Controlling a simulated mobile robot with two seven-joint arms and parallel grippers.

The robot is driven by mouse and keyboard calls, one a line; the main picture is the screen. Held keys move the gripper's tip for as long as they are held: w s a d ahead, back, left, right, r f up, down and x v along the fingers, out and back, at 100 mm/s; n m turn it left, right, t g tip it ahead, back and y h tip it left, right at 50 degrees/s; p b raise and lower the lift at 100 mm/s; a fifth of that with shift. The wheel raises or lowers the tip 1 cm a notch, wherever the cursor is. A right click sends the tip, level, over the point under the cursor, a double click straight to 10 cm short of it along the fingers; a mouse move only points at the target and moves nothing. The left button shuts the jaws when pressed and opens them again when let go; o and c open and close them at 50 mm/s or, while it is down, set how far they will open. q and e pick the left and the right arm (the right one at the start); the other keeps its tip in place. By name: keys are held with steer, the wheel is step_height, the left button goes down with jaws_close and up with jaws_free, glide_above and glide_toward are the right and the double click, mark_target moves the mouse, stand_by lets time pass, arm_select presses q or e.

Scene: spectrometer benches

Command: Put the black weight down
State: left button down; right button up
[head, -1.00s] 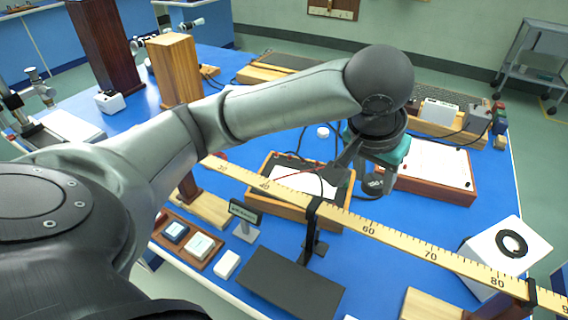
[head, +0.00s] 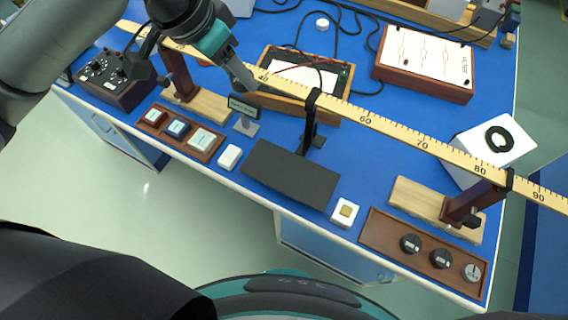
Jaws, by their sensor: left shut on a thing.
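My left gripper (head: 243,78) points down at the upper middle, over the wooden rule (head: 400,128) near its 40 mark. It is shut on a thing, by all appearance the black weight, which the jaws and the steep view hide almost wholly. Two black weights, a left one (head: 410,243) and a right one (head: 441,258), stand in a brown wooden tray (head: 378,232) at the front right, with a grey weight (head: 471,272) beside them. My left gripper is well away from this tray. My right gripper is out of view.
The rule runs across the bench on a black central stand (head: 309,125). A dark plate (head: 290,172) lies in front. A white box (head: 470,143) with a black ring (head: 499,139) stands right. A tray of small blocks (head: 157,133) is at left.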

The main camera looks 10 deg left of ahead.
arm_select(q)
steer(key=s+d+r+m+g+h+p, duration=0.1)
steer(key=s+d+m+g, duration=0.1)
steer(key=m, duration=0.3)
steer(key=m+b, duration=0.3)
steer(key=b, duration=0.2)
glide_toward(266, 160)
steer(key=shift+g+h, duration=0.3)
steer(key=x, duration=0.6)
steer(key=shift+w+a+f, duration=0.1)
steer(key=shift+w+a, duration=0.15)
steer(key=shift+w, duration=0.05)
steer(key=shift+c, duration=1.8)
jaws_free()
steer(key=shift+f, duration=0.1)
